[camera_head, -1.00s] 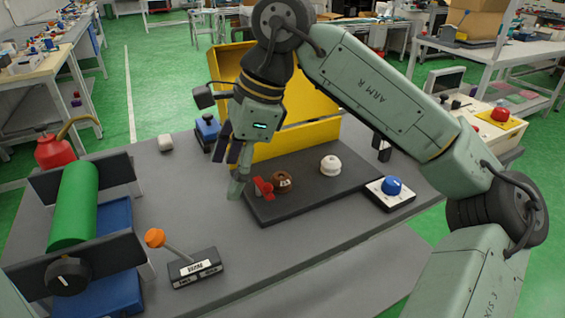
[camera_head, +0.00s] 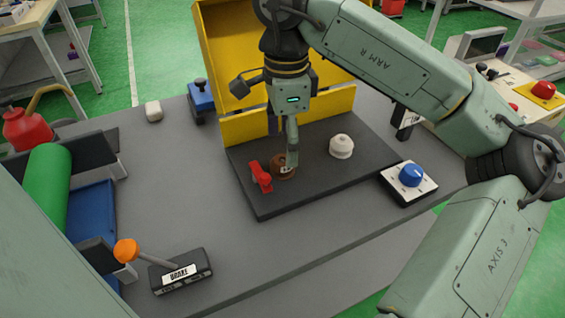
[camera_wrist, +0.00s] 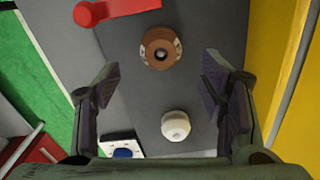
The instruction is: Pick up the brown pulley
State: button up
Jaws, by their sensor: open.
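The brown pulley (camera_head: 281,172) sits on the black base plate (camera_head: 270,206), just right of a red lever-like part (camera_head: 261,177). In the wrist view the brown pulley (camera_wrist: 161,48) shows a dark centre hole and lies ahead of the gap between the fingers. My gripper (camera_head: 291,150) points down over the pulley in the head view and hides part of its far side. My gripper (camera_wrist: 160,88) shows its two dark pads wide apart in the wrist view, with nothing held between them. I cannot tell the exact height left above the pulley.
A white pulley-like knob (camera_head: 341,147) stands right of the brown pulley. A yellow panel (camera_head: 245,128) rises behind the plate. A blue knob on a white box (camera_head: 410,176) is to the right. An orange-tipped brake lever (camera_head: 126,250) is front left. The grey table's middle is clear.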

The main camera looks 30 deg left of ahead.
aim_at(284, 160)
notch_tip(284, 160, down, 5)
jog(key=shift+a+f+p, duration=0.1)
jog(key=shift+p, duration=0.55)
jog(key=c, duration=1.3)
